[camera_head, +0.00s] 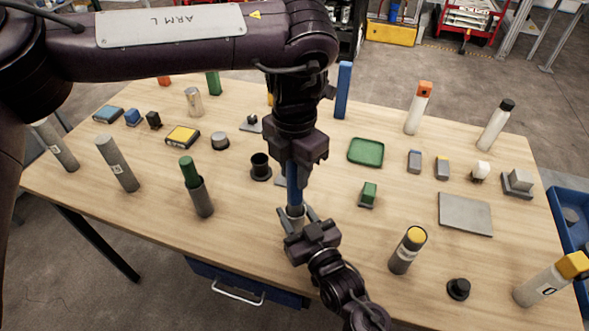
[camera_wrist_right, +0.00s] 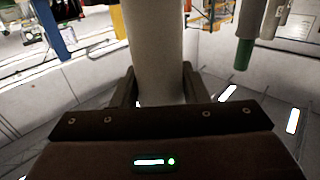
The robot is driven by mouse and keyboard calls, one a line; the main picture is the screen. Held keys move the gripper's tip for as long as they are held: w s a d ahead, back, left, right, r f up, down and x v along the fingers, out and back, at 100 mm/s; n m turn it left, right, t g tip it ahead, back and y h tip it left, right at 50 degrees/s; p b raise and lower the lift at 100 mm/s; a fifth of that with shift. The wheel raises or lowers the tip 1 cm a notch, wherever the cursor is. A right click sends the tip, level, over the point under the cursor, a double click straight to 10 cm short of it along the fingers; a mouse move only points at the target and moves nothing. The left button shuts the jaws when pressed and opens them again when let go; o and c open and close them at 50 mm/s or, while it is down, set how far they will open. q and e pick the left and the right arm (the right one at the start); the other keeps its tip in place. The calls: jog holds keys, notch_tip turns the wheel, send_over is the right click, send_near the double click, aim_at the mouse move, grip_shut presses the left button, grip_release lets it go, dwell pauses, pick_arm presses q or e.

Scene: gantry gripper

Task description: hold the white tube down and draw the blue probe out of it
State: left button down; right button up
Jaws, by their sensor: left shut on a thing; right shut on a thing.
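The white tube (camera_head: 295,212) stands upright near the middle front of the table, its lower part hidden by my right gripper. My right gripper (camera_head: 299,222) is shut on it; in the right wrist view the pale tube (camera_wrist_right: 156,50) passes between its two fingers (camera_wrist_right: 157,92). The blue probe (camera_head: 294,186) shows as a short upright length directly above the tube. My left gripper (camera_head: 297,160) is above it, pointing down and shut on the probe, hiding its upper part. The probe's lower end is hidden, so I cannot tell how deep it sits.
A dark tube with a green top (camera_head: 197,190) stands to the left. A grey tube with a yellow top (camera_head: 407,251) stands to the right. A black cup (camera_head: 260,167) and a green block (camera_head: 368,195) are close by. A grey plate (camera_head: 465,214) lies flat at right.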

pick_arm(q)
jog(key=shift+r, duration=1.4)
jog(key=shift+r, duration=0.15)
jog(key=shift+r, duration=1.35)
jog(key=shift+r, duration=0.1)
jog(key=shift+r, duration=1.4)
pick_arm(e)
jog(key=o, duration=1.1)
jog(key=shift+c, duration=0.2)
